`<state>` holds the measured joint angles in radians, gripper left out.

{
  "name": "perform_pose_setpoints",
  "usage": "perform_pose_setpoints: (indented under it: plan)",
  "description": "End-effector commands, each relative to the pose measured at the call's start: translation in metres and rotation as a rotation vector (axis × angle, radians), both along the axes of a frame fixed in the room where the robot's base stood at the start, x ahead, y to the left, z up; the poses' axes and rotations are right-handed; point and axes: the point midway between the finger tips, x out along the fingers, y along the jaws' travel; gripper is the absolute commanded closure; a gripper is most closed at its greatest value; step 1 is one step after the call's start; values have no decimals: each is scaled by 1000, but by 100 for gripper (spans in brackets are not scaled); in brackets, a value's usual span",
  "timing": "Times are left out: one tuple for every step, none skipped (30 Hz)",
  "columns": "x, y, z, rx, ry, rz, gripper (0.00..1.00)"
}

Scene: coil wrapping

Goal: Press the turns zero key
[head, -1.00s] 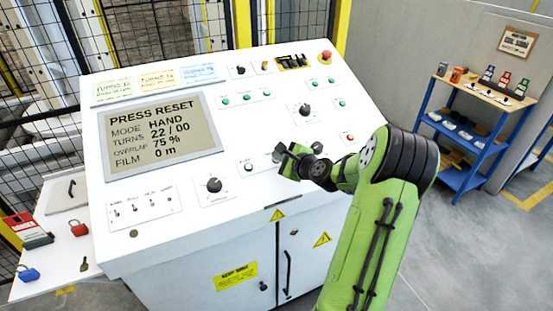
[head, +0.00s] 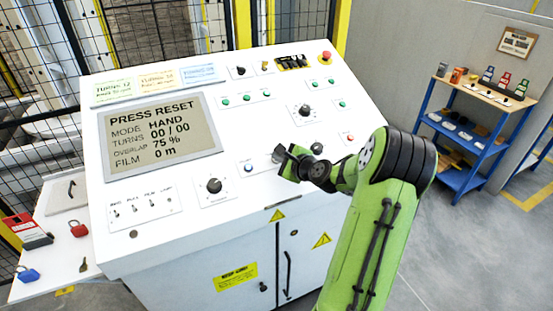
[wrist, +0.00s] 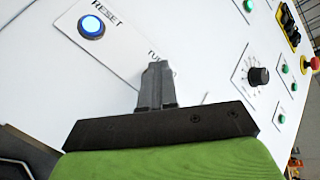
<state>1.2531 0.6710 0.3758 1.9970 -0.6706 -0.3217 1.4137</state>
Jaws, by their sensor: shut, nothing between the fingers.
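The white console's sloped panel (head: 205,190) fills the middle of the head view. Its screen (head: 160,134) reads PRESS RESET, MODE HAND, TURNS 00 / 00, OVERLAP 75 %, FILM 0 m. My gripper (head: 282,160) is shut and empty, with its fingertips low over the panel, right of the blue reset button (head: 248,167). In the wrist view the shut fingers (wrist: 157,70) point at a partly covered label starting "TUR". The turns zero key itself is hidden behind the fingers; I cannot tell whether they touch it. The lit blue reset button (wrist: 91,27) lies to their left.
A black knob (head: 214,185) stands left of the gripper and another (head: 304,110) stands above it. A red emergency stop (head: 325,57) sits at the panel's top right corner. A blue shelf (head: 463,150) stands far right.

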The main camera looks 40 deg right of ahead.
Motion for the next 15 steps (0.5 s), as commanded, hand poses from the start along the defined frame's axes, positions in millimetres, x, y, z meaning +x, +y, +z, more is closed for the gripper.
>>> perform_pose_setpoints:
  plan:
    - [-2, 0, 4, 0, 2, -1, 100]
    - [-2, 0, 6, 0, 2, -1, 100]
    - [-3, 0, 8, 0, 3, -2, 100]
    - [-4, 0, 10, 0, 2, -1, 100]
    - [-5, 1, 12, 0, 2, -1, 100]
    - [-5, 1, 13, 0, 1, -1, 100]
    - [-6, 1, 13, 0, 1, -1, 100]
    - [-6, 1, 13, 0, 1, -1, 100]
    - [-6, 1, 13, 0, 1, -1, 100]
    - [-6, 1, 13, 0, 1, -1, 100]
    - [-6, 1, 12, 0, 1, -1, 100]
    - [-6, 1, 12, 0, 1, -1, 100]
    - [-6, 1, 12, 0, 1, -1, 100]
    - [-6, 1, 12, 0, 1, -1, 100]
    - [-6, 1, 13, 0, 1, -1, 100]
